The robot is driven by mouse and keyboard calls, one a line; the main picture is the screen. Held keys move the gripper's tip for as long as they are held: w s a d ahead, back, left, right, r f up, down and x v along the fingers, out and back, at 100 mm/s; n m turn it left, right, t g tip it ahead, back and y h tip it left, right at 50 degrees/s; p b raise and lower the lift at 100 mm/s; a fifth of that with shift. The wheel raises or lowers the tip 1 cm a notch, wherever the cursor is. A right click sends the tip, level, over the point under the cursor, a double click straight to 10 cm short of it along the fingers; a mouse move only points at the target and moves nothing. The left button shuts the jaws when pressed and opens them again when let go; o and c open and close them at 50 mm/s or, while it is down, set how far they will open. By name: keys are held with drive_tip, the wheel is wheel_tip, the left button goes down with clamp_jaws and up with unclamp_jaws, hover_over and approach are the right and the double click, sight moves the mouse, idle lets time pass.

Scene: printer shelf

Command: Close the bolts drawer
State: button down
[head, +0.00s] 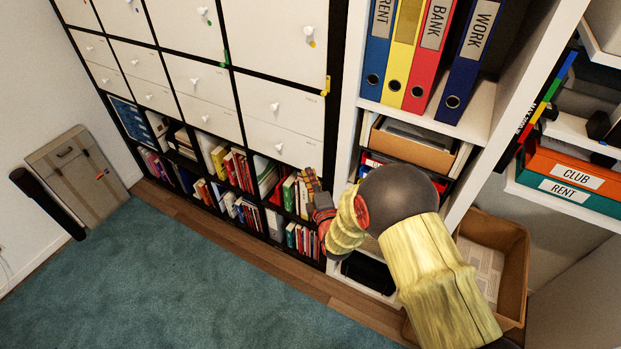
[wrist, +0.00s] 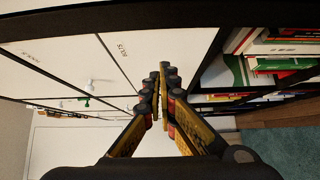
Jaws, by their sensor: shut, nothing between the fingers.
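White drawer fronts with round knobs fill the black shelf unit in the head view. The lowest front in the right column (head: 270,143) is just above the book compartment. In the wrist view, a white front (wrist: 125,60) with a small label, which seems to read BOLTS, lies just left of my gripper (wrist: 162,68). I cannot tell how far that drawer stands out. My gripper is shut and empty, and its fingers point along the front. In the head view, my gripper (head: 316,192) is low by the right end of the unit, below the drawers. Contact with the front cannot be told.
Books (head: 303,195) stand in the open compartments below the drawers. A white shelf with binders (head: 427,50) and a cardboard box (head: 415,147) stands to the right of the unit. A brown bin (head: 512,240) is at lower right. The teal carpet (head: 190,285) in front is clear.

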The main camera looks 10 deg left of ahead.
drive_tip(key=p+v, duration=0.2)
drive_tip(key=v, duration=0.7)
drive_tip(key=shift+s+p, duration=0.4)
drive_tip(key=shift+d, duration=0.15)
